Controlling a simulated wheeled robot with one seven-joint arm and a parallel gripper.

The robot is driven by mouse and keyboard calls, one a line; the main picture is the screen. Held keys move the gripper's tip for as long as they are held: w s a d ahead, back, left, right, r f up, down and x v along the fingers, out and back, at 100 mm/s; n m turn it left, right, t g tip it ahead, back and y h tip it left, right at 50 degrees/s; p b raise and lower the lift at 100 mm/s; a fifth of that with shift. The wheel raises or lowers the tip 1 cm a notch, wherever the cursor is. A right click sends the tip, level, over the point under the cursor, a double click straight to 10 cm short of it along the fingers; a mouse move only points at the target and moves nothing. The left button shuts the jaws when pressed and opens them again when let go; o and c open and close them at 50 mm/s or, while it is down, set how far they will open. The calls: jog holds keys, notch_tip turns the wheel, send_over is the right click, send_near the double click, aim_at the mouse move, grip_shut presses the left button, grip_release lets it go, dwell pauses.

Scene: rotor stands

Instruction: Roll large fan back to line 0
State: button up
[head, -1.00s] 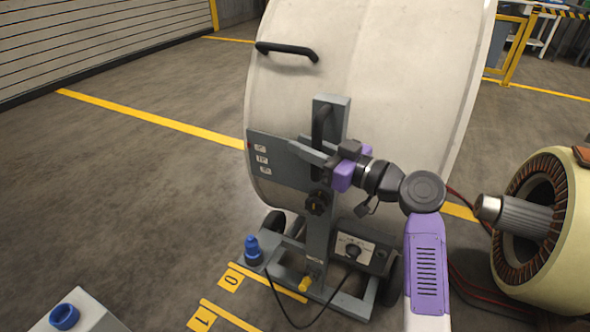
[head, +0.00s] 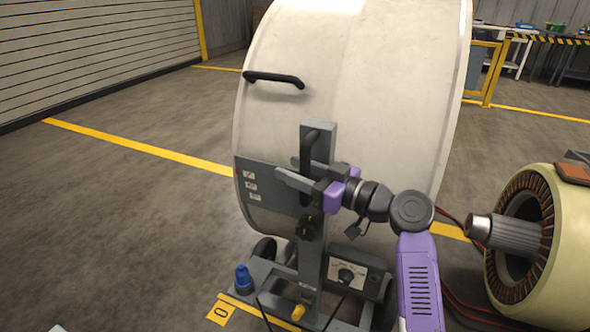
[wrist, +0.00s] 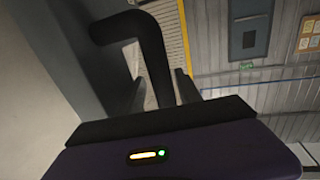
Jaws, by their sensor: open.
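The large fan (head: 350,90) is a big pale drum on a grey wheeled stand (head: 313,265), upright in the middle of the head view. A black upright handle (head: 308,150) is on the stand's post; it also shows in the wrist view (wrist: 152,50). My gripper (head: 296,170) is open at this handle. In the wrist view the handle's bar passes between the open fingers (wrist: 156,88); I cannot tell if they touch it. Line 0 (head: 245,312) is a yellow floor stripe with a "0" tag, just in front of the stand's base. The base partly hides the stripe's surroundings.
A cream motor with copper windings and a shaft (head: 515,235) stands close on the right. Red cables (head: 465,300) lie on the floor between it and the stand. The floor (head: 110,220) at the left is clear. Yellow barriers (head: 490,75) stand behind.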

jog(key=p+v, duration=0.1)
jog(key=v, duration=0.7)
jog(key=shift+f, duration=0.1)
